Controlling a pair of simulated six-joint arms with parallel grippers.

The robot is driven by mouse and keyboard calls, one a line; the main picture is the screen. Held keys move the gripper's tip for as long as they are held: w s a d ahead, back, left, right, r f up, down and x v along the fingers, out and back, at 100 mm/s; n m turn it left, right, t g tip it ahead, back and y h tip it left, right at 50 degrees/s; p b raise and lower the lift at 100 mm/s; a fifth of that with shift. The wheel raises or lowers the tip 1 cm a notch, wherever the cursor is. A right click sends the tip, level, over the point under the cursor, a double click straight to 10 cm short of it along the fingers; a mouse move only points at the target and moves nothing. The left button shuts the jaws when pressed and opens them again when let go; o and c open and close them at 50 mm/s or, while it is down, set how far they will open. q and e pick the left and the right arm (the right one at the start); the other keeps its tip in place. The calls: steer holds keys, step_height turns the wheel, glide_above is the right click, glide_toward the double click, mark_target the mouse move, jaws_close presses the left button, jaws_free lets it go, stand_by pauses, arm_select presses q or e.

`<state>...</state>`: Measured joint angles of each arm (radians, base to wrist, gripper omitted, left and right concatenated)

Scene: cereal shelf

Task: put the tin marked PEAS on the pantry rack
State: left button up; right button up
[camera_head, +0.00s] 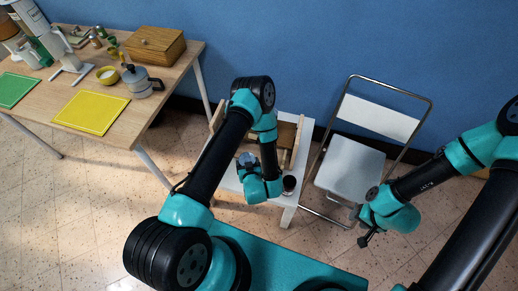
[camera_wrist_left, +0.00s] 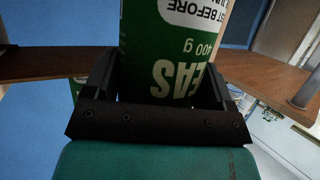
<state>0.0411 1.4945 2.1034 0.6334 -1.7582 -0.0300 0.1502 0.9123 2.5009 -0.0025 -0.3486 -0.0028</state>
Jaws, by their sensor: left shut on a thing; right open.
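The tin marked PEAS (camera_wrist_left: 172,48) is green with a pale label and fills the middle of the left wrist view, its lettering upside down. My left gripper (camera_wrist_left: 160,88) is shut around it, one finger on each side. In the head view the left gripper (camera_head: 247,162) is over the pantry rack area, and I cannot make out the tin's label there. The wooden pantry rack (camera_head: 286,134) stands on a white table, partly hidden by my left arm. Brown boards (camera_wrist_left: 40,65) show beside the tin. My right gripper (camera_head: 367,237) is open and empty near the chair.
A small dark round thing (camera_head: 289,184) is at the white table's front. A folding chair (camera_head: 350,168) stands right of it. The wooden table (camera_head: 172,75) at left holds a wooden box (camera_head: 155,43), a moka pot (camera_head: 137,82), a yellow mat (camera_head: 92,112) and a green mat (camera_head: 15,89).

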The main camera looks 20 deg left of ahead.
arm_select(q)
steer(key=f, duration=0.1)
steer(key=s+f, duration=0.2)
steer(key=f, duration=0.1)
steer(key=shift+d+f, duration=0.1)
steer(key=w+a, duration=0.2)
steer(key=w, duration=0.1)
steer(key=w+a, duration=0.3)
steer(key=w, duration=0.1)
steer(key=w+a, duration=0.2)
steer(key=w, duration=0.2)
steer(key=shift+w+a, duration=0.1)
steer(key=shift+a, duration=0.25)
steer(key=shift+w, duration=0.1)
steer(key=w+a, duration=0.2)
steer(key=w, duration=0.1)
steer(key=shift+w+a, duration=0.3)
steer(key=shift+f, duration=0.1)
